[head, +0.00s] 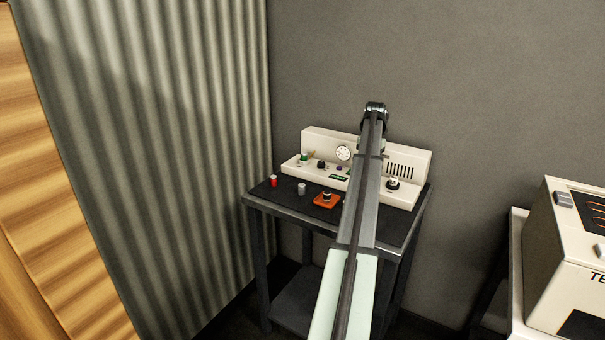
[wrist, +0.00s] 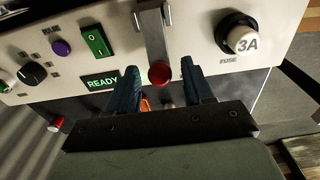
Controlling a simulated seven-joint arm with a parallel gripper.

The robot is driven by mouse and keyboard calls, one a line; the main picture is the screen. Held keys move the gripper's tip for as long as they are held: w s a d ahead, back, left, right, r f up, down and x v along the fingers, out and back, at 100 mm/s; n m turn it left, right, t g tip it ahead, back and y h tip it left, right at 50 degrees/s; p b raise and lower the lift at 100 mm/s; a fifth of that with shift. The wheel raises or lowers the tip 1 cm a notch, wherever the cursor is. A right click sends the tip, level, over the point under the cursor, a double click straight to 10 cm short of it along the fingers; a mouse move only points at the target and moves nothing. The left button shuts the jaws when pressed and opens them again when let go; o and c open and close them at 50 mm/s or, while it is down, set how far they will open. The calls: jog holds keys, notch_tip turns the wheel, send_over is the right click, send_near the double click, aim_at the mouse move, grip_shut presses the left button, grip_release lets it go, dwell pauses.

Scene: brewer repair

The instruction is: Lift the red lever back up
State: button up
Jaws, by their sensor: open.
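The red lever shows in the wrist view as a grey metal arm with a round red knob (wrist: 159,73) at its end. It hangs down on the cream front panel (wrist: 205,60) of the brewer, knob toward me. My gripper (wrist: 160,68) is open, with one blue-grey finger on each side of the knob. Gaps show between the fingers and the knob, and nothing is gripped. In the head view my arm crosses in front of the brewer panel (head: 318,141) and hides the lever; I cannot make out the fingers there.
Beside the lever are a green switch (wrist: 98,40), a lit READY display (wrist: 102,81) and a 3A fuse (wrist: 240,36). A corrugated wall (head: 170,120) is at left.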

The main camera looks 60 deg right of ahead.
jog(key=a+h, duration=0.1)
jog(key=f+h, duration=0.1)
jog(key=h, duration=0.1)
jog(key=shift+a+f, duration=0.25)
jog(key=shift+a, duration=0.1)
jog(key=shift+a+f+h, duration=0.15)
jog(key=shift+f+h, duration=0.45)
jog(key=shift+h, duration=0.5)
jog(key=v, duration=1.4)
jog(key=w+a+f+m+y, duration=0.1)
jog(key=w+a+f+m, duration=0.2)
jog(key=w, duration=0.4)
jog(key=w+a+f+m+y, duration=0.1)
jog(key=w+a+f+m, duration=0.2)
jog(key=w, duration=0.4)
jog(key=w+a+f+m+t+y, duration=0.1)
jog(key=w+a+f+m, duration=0.3)
jog(key=w+a, duration=0.3)
jog(key=shift+f+y, duration=0.4)
jog(key=shift+f, duration=0.2)
jog(key=shift+a, duration=0.15)
